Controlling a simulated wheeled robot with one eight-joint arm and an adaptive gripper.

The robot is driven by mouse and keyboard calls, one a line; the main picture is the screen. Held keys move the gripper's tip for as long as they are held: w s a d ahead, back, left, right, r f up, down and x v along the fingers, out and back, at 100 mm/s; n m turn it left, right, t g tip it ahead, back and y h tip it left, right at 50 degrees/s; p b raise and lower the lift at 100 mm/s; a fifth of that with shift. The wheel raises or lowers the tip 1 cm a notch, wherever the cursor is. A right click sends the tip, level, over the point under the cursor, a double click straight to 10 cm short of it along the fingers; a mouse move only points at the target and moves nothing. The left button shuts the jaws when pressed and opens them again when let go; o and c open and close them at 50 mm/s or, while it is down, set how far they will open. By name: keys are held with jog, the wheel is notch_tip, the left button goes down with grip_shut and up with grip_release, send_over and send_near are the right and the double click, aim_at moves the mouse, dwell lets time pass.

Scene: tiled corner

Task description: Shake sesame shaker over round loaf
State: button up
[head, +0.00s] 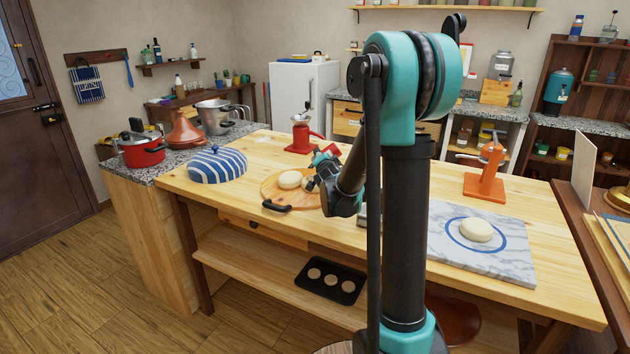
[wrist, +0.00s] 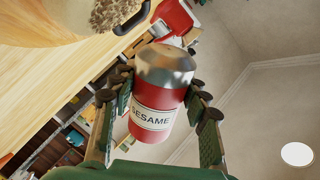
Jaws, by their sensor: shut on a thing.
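The sesame shaker (wrist: 158,105) is a red cylinder with a silver cap and a white SESAME label. My gripper (wrist: 162,84) is shut around its sides, and the shaker is tilted with its cap toward the table side. A pale round loaf (head: 289,179) lies on a round wooden board (head: 273,190) with a black handle. In the head view my gripper (head: 321,172) is just right of the loaf. In the wrist view the loaf (wrist: 75,12) is cut off at the top edge, with a speckled brown patch (wrist: 112,10) near it; I cannot tell whether the patch is on the loaf.
A blue-striped dome (head: 217,165) stands left of the board and a red stand (head: 303,138) behind it. At right, another pale dough round (head: 476,229) lies on a marble slab (head: 510,262), with an orange press (head: 486,175) behind. A dark tray (head: 331,280) sits on the lower shelf.

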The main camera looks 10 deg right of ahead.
aim_at(323, 151)
jog(key=shift+r, duration=1.7)
